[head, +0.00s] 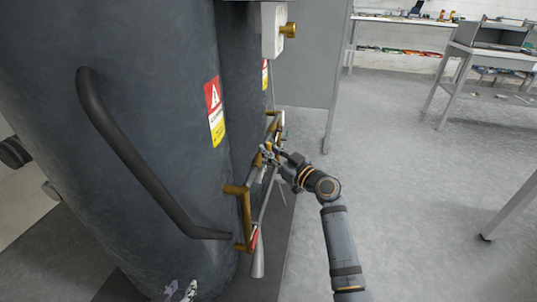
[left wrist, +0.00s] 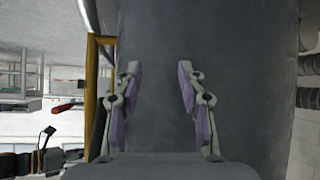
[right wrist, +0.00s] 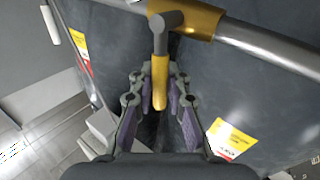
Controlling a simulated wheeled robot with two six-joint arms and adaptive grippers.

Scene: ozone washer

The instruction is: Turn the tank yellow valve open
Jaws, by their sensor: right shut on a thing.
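The dark grey tank (head: 150,110) fills the left of the head view. In the right wrist view, the yellow valve handle (right wrist: 160,82) hangs down from a grey stem below a brass fitting (right wrist: 188,18). My right gripper (right wrist: 160,78) has its fingers on either side of this handle and is shut on it. In the head view, my right gripper (head: 270,155) is at the pipework on the tank's right side, where it partly hides the valve. My left gripper (left wrist: 158,72) is open and empty, facing the tank wall; its fingertips show low in the head view (head: 180,291).
A curved dark handrail (head: 135,165) stands out from the tank. A brass pipe (head: 245,215) and a red handle (head: 254,240) are below my right gripper. Warning labels (head: 214,110) are on the tanks. The floor to the right is open, with tables beyond.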

